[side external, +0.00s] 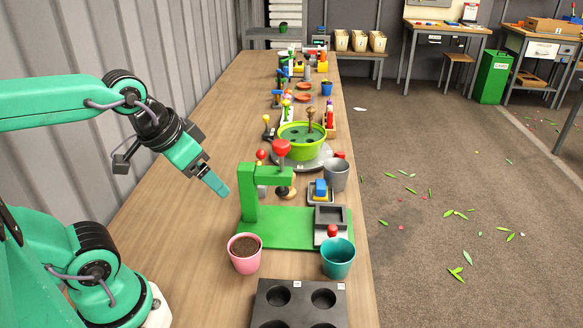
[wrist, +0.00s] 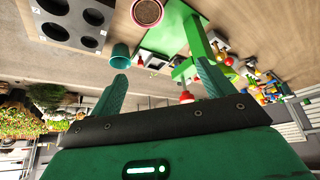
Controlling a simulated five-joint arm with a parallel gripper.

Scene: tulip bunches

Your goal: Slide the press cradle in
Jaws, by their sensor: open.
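A green press (side external: 250,195) with an upright post, an overhanging arm and a red ball knob on top (side external: 281,147) stands on a flat green base (side external: 283,228). The dark grey press cradle (side external: 330,214), a square tray with a red knob at its near side (side external: 332,230), sits at the right end of the base, to the right of the press head. My gripper (side external: 217,184) is open and empty, above the table and left of the post. In the wrist view my gripper (wrist: 162,85) shows its two fingers apart, and the green base (wrist: 172,28) appears beyond them.
A pink pot of soil (side external: 245,254) and a teal pot (side external: 338,258) stand at the base's near edge. A black holed block (side external: 300,283) is nearer. A grey cup (side external: 336,175) and a green bowl (side external: 302,140) stand behind. The table left of the press is clear.

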